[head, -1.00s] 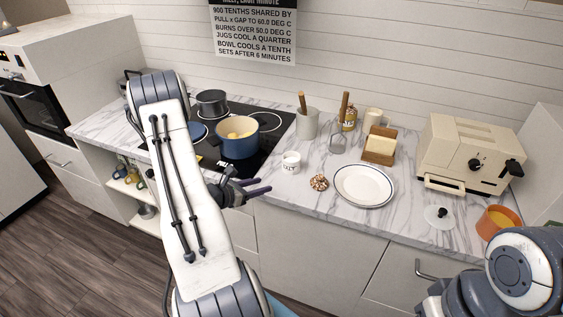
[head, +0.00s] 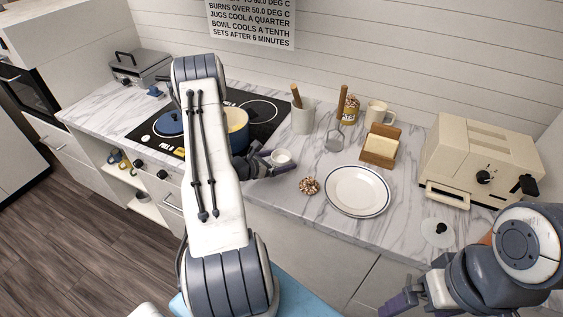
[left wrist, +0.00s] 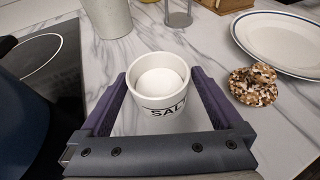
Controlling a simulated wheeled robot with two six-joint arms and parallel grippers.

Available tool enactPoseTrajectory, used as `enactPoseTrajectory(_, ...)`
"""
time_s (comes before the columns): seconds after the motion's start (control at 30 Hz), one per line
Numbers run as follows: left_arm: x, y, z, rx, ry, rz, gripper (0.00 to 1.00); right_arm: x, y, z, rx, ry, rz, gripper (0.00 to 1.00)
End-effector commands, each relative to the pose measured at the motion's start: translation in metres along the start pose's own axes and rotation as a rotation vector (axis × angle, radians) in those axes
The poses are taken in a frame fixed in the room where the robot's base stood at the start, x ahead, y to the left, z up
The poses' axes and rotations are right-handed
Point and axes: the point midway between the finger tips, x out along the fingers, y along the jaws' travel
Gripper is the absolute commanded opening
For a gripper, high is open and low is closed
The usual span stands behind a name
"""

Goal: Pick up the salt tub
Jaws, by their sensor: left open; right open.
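The salt tub (head: 281,157) is a small white round tub on the marble counter, to the right of the hob. In the left wrist view the salt tub (left wrist: 160,88) shows dark "SALT" lettering and white contents, and stands upright. My left gripper (head: 276,162) is open, with its purple fingers on either side of the tub. The left wrist view shows the two fingers of my left gripper (left wrist: 160,105) flanking the tub; whether they touch it I cannot tell. My right gripper (head: 405,300) is low at the bottom right, away from the tub, open and empty.
A blue pot (head: 236,128) stands on the hob (head: 262,107) left of the tub. A nutty round cookie (head: 309,186) and a white plate (head: 357,190) lie to its right. A utensil crock (head: 302,117) stands behind it.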

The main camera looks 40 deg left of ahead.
Motion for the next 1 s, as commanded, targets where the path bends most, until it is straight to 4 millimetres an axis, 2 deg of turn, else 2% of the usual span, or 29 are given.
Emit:
enactPoseTrajectory(0.17,0.023,0.0,0.002,-0.002,0.002,-0.002,1.0,-0.021,-0.002,-0.001,0.001,0.0,0.0,1.0)
enactPoseTrajectory(0.3,0.041,0.002,-0.001,0.0,0.001,0.0,1.0,-0.025,-0.002,-0.001,0.001,0.0,0.0,1.0)
enactPoseTrajectory(0.6,0.047,0.004,-0.003,-0.002,0.001,0.004,1.0,-0.024,-0.002,-0.001,0.001,0.0,0.0,1.0)
enactPoseTrajectory(0.67,0.047,0.004,-0.003,-0.002,0.001,0.004,0.81,-0.024,-0.002,-0.001,0.001,0.0,0.0,1.0)
enactPoseTrajectory(0.8,0.046,0.004,-0.002,-0.002,0.001,0.004,0.27,-0.024,-0.002,-0.001,0.001,0.0,0.0,1.0)
enactPoseTrajectory(0.83,0.046,0.004,-0.002,-0.002,0.001,0.004,0.19,-0.024,-0.002,-0.001,0.001,0.0,0.0,1.0)
enactPoseTrajectory(1.0,0.046,0.004,-0.002,-0.002,0.0,0.004,0.19,-0.024,-0.002,-0.001,0.001,0.0,0.0,1.0)
